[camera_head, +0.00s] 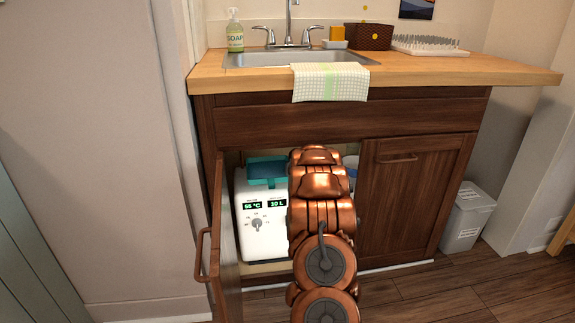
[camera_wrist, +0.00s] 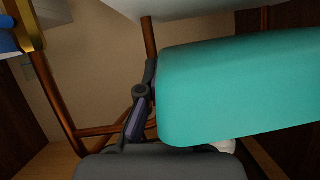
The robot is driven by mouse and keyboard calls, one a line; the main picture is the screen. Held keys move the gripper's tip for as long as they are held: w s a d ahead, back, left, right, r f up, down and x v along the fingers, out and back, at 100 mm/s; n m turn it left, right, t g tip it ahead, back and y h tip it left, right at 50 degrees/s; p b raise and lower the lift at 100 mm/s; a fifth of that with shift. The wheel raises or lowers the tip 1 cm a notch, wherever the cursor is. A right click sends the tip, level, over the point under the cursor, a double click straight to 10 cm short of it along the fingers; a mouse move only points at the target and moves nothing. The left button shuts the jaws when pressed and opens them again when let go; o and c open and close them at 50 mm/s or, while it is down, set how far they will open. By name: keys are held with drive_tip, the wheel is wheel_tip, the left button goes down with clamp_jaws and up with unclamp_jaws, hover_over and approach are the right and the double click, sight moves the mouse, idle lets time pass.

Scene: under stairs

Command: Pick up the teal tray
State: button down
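The teal tray (camera_head: 267,172) sits at the top of a white appliance inside the open cabinet under the sink. In the wrist view the teal tray (camera_wrist: 240,88) is large and close, filling the right half. One dark finger of my gripper (camera_wrist: 148,80) stands at the tray's left edge, its tip seeming to meet or overlap that edge. The other finger is not visible, possibly hidden by the tray. In the head view my copper arm reaches into the cabinet right of the tray and hides the gripper. I cannot tell whether the gripper holds the tray.
The white appliance (camera_head: 261,228) has a dial and displays. The open left door (camera_head: 226,245) and closed right door (camera_head: 410,195) flank the opening. Copper pipes (camera_wrist: 150,45) run nearby. A blue object (camera_wrist: 8,38) is at the wrist view's upper left. A towel (camera_head: 330,82) hangs above.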

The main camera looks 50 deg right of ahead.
drive_tip(key=s, duration=0.2)
drive_tip(key=s+a+p, duration=0.1)
drive_tip(key=s, duration=0.1)
drive_tip(key=s+a+r, duration=0.1)
drive_tip(key=s, duration=0.1)
drive_tip(key=shift+s+a, duration=0.1)
drive_tip(key=shift+s, duration=0.15)
drive_tip(key=shift+s+a+r+p, duration=0.1)
drive_tip(key=shift+s+a+p, duration=0.2)
drive_tip(key=shift+s, duration=0.55)
drive_tip(key=shift+s+a+p, duration=0.3)
drive_tip(key=shift+s+a, duration=0.05)
drive_tip(key=shift+s, duration=0.55)
drive_tip(key=shift+s+a+r+p, duration=0.1)
drive_tip(key=shift+s+a+p, duration=0.2)
drive_tip(key=shift+s, duration=0.55)
drive_tip(key=shift+s, duration=0.1)
